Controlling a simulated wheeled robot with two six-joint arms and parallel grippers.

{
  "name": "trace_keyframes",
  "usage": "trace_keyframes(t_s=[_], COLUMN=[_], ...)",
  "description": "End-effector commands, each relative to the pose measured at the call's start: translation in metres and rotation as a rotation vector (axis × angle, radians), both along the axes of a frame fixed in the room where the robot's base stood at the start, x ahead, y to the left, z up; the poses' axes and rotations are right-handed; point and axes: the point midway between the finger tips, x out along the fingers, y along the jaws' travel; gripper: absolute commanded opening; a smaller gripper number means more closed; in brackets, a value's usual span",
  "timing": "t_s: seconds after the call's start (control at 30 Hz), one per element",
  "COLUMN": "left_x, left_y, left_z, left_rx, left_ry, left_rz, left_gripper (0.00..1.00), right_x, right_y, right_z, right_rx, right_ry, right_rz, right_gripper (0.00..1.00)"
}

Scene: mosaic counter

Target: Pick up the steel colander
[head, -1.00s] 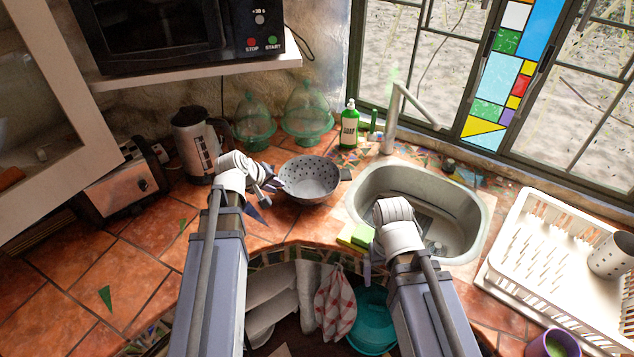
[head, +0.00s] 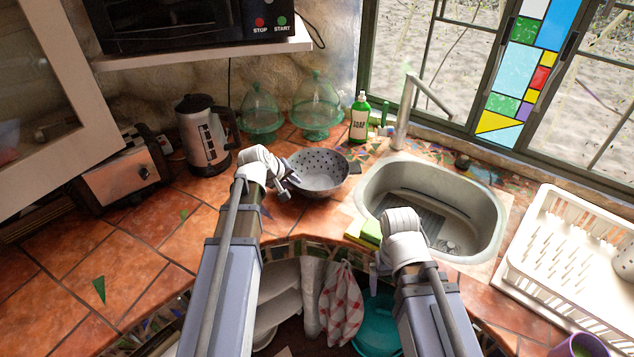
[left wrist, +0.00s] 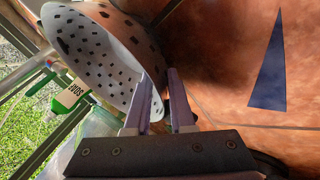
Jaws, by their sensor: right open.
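The steel colander (head: 322,172), a grey bowl with dark holes, stands upright on the tiled counter left of the sink. It also fills the upper left of the left wrist view (left wrist: 92,48). My left gripper (head: 289,182) is at the colander's left rim. In the left wrist view its two fingers (left wrist: 160,105) are apart, with the rim seemingly between them, one finger on the inner side and one outside. Whether they touch it, I cannot tell. My right gripper (head: 376,268) hangs at the sink's front edge, away from the colander, its fingers mostly hidden by its wrist.
A kettle (head: 203,135) and toaster (head: 125,175) stand left. Green glass domes (head: 316,105) and a green soap bottle (head: 359,118) are behind the colander. The sink (head: 470,205), a sponge (head: 370,232) and a white dish rack (head: 560,235) lie to the right.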

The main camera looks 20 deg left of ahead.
Motion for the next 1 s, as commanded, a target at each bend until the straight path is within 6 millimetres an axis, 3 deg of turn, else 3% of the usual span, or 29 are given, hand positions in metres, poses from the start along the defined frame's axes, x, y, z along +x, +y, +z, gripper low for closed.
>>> trace_keyframes(t_s=[0.03,0.23,0.5,0.7,1.0], left_x=[0.007,0.022,0.022,0.022,0.022], left_y=[0.001,-0.003,-0.004,-0.004,-0.004], left_z=[-0.012,-0.03,-0.029,-0.029,-0.028], left_rx=[0.001,0.001,0.001,0.001,-0.001], left_ry=[0.0,0.0,0.0,0.0,-0.001], left_rz=[-0.001,-0.002,-0.001,-0.001,0.0], left_gripper=[0.22,0.22,0.21,0.0,0.0], right_x=[0.0,0.0,0.0,0.0,0.0], right_y=[0.0,0.0,0.0,0.0,0.0], right_z=[-0.011,-0.03,-0.029,-0.029,-0.029], right_rx=[0.0,0.0,0.0,0.0,0.0], right_ry=[0.0,0.0,0.0,0.0,0.0], right_rz=[0.0,0.0,0.0,0.0,0.0], right_gripper=[0.96,0.96,0.96,0.96,0.96])
